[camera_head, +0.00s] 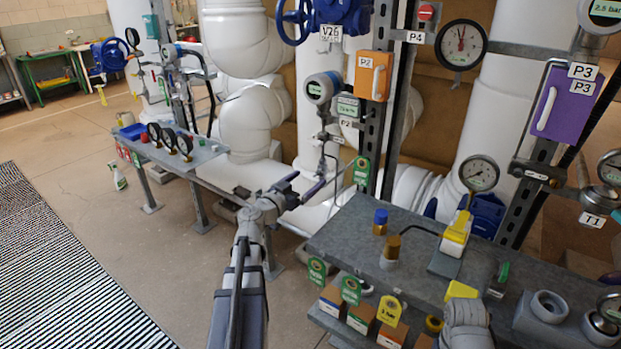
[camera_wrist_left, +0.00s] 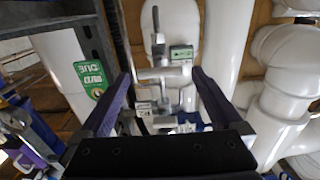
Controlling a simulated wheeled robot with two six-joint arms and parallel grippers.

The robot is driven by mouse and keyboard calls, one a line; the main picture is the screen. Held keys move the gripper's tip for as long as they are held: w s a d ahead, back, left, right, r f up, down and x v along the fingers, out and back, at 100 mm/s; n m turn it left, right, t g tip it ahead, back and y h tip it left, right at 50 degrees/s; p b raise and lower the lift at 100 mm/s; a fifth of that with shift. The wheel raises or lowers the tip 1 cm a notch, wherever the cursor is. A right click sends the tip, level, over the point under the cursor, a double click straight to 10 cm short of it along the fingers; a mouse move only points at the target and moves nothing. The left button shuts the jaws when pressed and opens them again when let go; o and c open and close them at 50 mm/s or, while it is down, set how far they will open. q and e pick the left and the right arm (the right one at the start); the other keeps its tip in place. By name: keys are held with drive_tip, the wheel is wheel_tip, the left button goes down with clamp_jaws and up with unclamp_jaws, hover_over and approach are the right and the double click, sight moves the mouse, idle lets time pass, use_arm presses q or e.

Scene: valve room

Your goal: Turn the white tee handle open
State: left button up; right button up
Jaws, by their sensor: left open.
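My left gripper (camera_head: 308,186) reaches in from the lower left in the head view, in front of the white pipes. It is open, and its two purple fingers show spread in the left wrist view (camera_wrist_left: 163,76). A whitish tee-shaped handle (camera_wrist_left: 158,72) shows between the fingertips there, its bar lying crosswise. I see no firm contact, and the depth between fingers and handle is hard to judge. In the head view a small pale fitting (camera_head: 325,138) sits below the round gauge, just above the gripper; it is too small to tell whether it is the handle. My right gripper is not in view.
A green tag (camera_head: 361,170) hangs close to the gripper's right, by a slotted metal post (camera_head: 397,120). An orange box (camera_head: 374,76) is mounted above it. A grey bench (camera_head: 340,235) with gauges and fittings fills the lower right. Open floor lies at the left.

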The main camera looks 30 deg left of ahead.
sight(313, 177)
use_arm(q)
drive_tip(key=shift+w+d, duration=0.1)
drive_tip(key=shift+w, duration=1)
drive_tip(key=shift+c, duration=0.4)
drive_tip(key=c, duration=1.2)
drive_tip(key=shift+c, duration=0.2)
